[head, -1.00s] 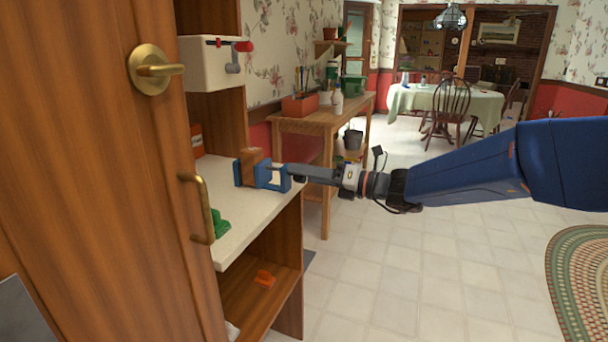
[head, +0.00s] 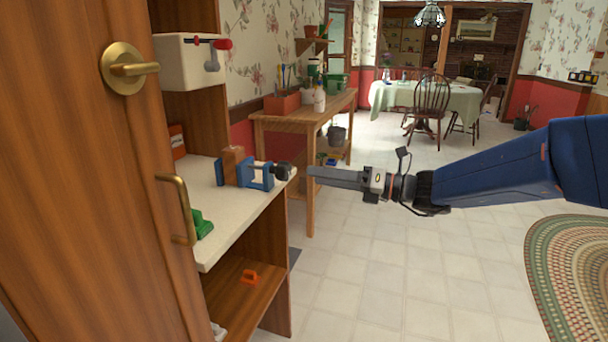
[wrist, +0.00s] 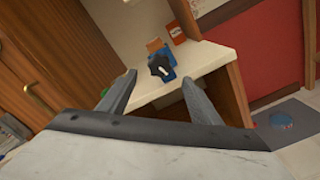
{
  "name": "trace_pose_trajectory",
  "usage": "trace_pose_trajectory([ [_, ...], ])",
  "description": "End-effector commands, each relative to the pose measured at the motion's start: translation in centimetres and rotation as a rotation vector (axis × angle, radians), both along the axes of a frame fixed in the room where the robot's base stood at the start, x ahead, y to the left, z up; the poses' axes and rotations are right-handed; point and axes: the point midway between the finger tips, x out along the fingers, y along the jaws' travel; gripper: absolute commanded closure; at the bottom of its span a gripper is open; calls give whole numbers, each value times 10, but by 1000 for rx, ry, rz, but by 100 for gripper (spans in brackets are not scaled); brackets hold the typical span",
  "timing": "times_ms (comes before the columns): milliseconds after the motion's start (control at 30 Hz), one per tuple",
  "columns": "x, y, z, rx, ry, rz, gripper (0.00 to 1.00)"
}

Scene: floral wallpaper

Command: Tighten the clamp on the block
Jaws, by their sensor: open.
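A blue clamp (head: 257,175) sits on the pale countertop, around a brown wooden block (head: 232,160). Its dark knob (head: 283,172) points right, toward my gripper, near the counter's edge. In the wrist view the black knob (wrist: 161,66) with a light mark faces me, partly hiding the blue clamp (wrist: 168,75) and the block (wrist: 154,45). My gripper (head: 310,174) is a short way right of the knob, apart from it. In the wrist view its two fingers (wrist: 158,95) are spread with nothing between them.
The countertop (head: 225,230) also bears a green object (head: 202,225). A wooden door (head: 70,150) with a brass handle stands at left. A potting bench (head: 300,118) is behind. Floor below my arm is clear.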

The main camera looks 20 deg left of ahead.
Motion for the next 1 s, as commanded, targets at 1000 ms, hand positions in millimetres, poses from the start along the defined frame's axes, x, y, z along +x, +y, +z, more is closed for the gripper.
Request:
trace_pose_trajectory([
  [1000,-6,-75,0,0,1,0,42],
])
